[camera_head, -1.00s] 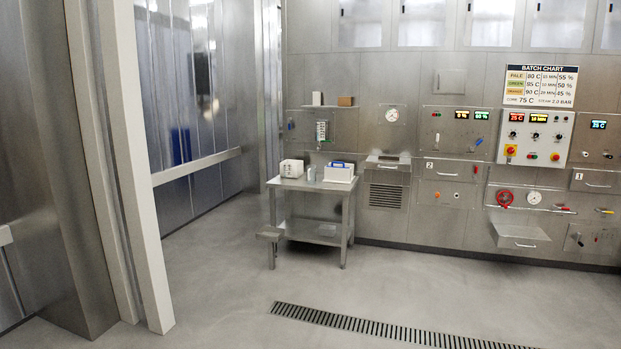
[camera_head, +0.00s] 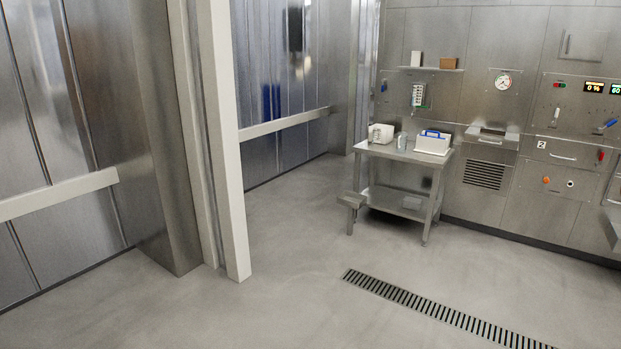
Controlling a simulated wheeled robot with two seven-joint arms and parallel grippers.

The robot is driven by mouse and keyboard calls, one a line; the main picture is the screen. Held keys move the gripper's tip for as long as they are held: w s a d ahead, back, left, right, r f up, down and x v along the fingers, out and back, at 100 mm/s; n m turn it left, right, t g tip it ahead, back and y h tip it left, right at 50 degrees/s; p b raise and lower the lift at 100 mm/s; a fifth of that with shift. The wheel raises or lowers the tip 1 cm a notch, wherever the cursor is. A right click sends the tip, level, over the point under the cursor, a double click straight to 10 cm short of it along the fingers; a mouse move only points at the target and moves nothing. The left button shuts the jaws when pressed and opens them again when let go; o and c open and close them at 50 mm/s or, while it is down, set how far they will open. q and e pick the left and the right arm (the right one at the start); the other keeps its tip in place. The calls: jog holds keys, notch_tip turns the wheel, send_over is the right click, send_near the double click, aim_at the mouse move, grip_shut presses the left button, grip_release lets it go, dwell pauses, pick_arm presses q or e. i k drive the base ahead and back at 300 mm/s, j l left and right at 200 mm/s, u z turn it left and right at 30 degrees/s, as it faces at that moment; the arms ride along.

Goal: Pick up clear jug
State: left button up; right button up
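I cannot make out a clear jug for certain in the head view. A steel table (camera_head: 400,155) stands against the back wall, right of centre. On it are a white box-like item (camera_head: 381,133), a small grey translucent-looking container (camera_head: 402,141) and a white caddy with a blue handle (camera_head: 433,142). The small container is too small to identify. Neither of my grippers shows in the view.
A floor drain grate (camera_head: 440,308) runs across the floor in front of the table. A white post (camera_head: 225,140) stands at left centre, beside metal wall panels. Open floor lies between me and the table.

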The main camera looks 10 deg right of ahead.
aim_at(402, 141)
jog(key=i+l+z, duration=0.3)
jog(key=i, duration=0.25)
jog(key=i+l+z, duration=0.3)
jog(key=i, duration=0.3)
jog(key=i+z, duration=0.3)
jog(key=i, duration=2.7)
